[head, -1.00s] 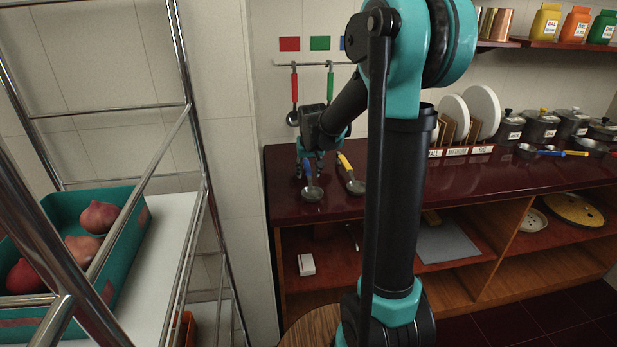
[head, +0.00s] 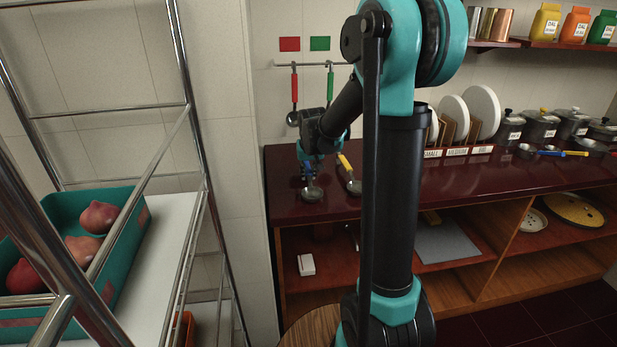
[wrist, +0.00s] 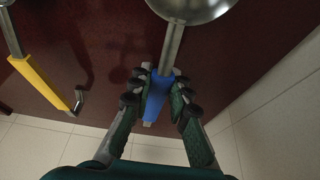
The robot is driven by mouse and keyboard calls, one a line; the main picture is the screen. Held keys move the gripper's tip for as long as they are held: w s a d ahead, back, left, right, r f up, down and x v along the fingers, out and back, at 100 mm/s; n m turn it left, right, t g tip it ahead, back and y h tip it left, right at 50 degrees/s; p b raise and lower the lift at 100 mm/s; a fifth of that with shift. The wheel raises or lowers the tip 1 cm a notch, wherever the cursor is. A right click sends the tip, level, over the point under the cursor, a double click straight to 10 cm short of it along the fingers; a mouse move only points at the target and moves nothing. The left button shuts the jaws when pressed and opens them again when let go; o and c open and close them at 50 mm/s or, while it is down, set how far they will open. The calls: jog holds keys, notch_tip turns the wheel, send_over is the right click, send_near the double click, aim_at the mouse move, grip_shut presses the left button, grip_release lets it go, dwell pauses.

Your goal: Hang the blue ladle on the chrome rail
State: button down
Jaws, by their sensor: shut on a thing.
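The blue ladle (head: 312,194) has a blue handle and a metal bowl, and it is at the counter's left part in the head view. In the wrist view its blue handle (wrist: 157,98) lies between the fingers, with the steel shaft and bowl pointing away. My gripper (wrist: 160,82) is shut on the handle; in the head view it is above the ladle (head: 308,163). I cannot tell whether the bowl touches the counter. The chrome rail (head: 310,64) is on the wall above, with a red-handled utensil (head: 294,90) and a green-handled one (head: 330,85) hanging from it.
A yellow-handled ladle (head: 346,165) lies just right of the blue one, on the dark red counter (head: 420,188). A plate rack with white plates (head: 482,112) and several pots stand further right. A metal rack (head: 185,60) with a teal crate (head: 125,195) is at the left.

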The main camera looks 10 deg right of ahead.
aim_at(309, 171)
jog(key=shift+r, duration=0.1)
notch_tip(309, 171, up, 20)
dwell(0.8)
dwell(0.5)
